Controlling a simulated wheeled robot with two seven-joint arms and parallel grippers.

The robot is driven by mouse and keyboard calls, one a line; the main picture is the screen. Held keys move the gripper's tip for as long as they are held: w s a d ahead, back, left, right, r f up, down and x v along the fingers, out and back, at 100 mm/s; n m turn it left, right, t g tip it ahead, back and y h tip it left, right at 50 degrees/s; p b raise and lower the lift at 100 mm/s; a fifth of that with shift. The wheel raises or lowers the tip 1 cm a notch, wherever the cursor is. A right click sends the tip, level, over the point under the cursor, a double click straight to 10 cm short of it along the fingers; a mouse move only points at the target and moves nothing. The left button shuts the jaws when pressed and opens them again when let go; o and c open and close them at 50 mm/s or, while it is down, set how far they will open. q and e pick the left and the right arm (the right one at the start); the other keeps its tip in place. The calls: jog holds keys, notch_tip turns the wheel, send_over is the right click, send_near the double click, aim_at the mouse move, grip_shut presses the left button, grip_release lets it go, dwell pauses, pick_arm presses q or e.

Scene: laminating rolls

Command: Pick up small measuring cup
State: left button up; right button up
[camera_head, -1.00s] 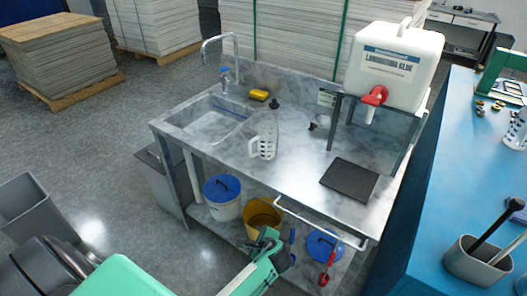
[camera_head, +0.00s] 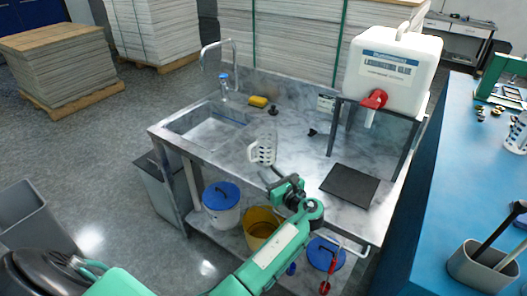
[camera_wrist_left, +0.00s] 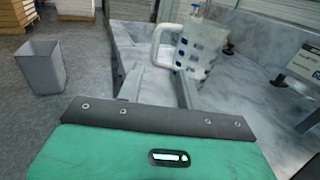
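A translucent white measuring cup (camera_head: 262,152) with dark markings and a handle on its left stands upright on the grey marble-look counter (camera_head: 300,158). It also shows at the top of the left wrist view (camera_wrist_left: 197,50). My left gripper (camera_head: 268,178) is over the counter's front edge, just in front of the cup. Its fingers look apart and empty, and in the wrist view (camera_wrist_left: 166,88) they point toward the cup. Whether a finger touches the cup is unclear. My right gripper is not in view.
A sink (camera_head: 208,128) with a tap lies left of the cup. A yellow sponge (camera_head: 258,101) is behind it, a dark square pad (camera_head: 350,185) to the right. A glue canister (camera_head: 392,65) stands on a raised rack. Buckets (camera_head: 221,204) sit on the lower shelf.

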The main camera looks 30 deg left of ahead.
aim_at(261, 151)
pick_arm(q)
jog(key=p+x, duration=0.1)
jog(key=x, duration=0.6)
jog(key=shift+a+r, duration=0.1)
jog(key=shift+a, duration=0.1)
jog(key=shift+w+a+r+p, duration=0.1)
jog(key=shift+w+a+p, duration=0.2)
jog(key=shift+a, duration=0.4)
jog(key=x, duration=0.1)
jog(key=p+x, duration=0.1)
jog(key=x, duration=0.1)
jog(key=shift+s+a, duration=0.15)
jog(key=shift+a, duration=0.6)
grip_shut()
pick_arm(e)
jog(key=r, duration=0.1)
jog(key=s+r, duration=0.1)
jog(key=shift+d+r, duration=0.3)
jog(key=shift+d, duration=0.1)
